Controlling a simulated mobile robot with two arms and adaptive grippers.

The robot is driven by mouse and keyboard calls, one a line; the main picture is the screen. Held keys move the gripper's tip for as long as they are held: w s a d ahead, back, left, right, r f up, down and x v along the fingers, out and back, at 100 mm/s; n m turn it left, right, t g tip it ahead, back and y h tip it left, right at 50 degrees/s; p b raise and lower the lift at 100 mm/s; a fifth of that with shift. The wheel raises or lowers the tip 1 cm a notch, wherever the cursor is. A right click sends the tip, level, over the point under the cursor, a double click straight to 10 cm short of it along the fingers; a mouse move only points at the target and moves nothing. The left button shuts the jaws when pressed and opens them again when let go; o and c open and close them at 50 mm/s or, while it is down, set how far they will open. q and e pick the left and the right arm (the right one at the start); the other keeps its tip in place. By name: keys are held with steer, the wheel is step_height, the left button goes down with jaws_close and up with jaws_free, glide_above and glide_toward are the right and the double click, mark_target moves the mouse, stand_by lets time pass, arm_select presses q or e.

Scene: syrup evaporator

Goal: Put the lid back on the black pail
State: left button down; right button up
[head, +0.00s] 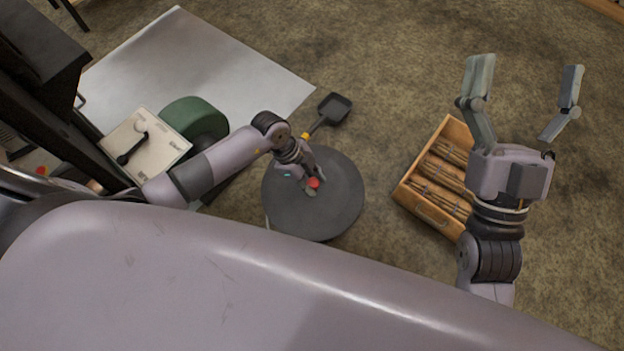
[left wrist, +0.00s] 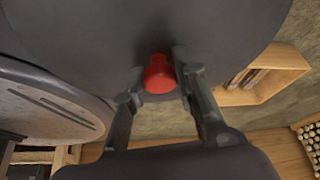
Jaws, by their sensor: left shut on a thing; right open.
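The lid (head: 340,205) is a large dark grey disc with a small red knob (head: 313,183), low in front of my body. My left gripper (head: 311,181) reaches down over it and is shut on the knob. In the left wrist view the red knob (left wrist: 159,78) sits between the two fingers, with the dark lid (left wrist: 95,35) behind it. The black pail cannot be told apart from the lid; whether the lid rests on it is hidden. My right gripper (head: 526,72) is open and empty, off to the right with its fingers spread.
A wooden crate of sticks (head: 411,188) stands right of the lid. A small dark shovel (head: 334,107) lies beyond the lid. A green drum (head: 195,118), a pale panel with a black handle (head: 158,150) and a metal sheet (head: 215,62) are at left. Open floor lies at the back.

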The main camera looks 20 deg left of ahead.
arm_select(q)
steer(key=c, duration=1.2)
jaws_free()
steer(key=o, duration=0.5)
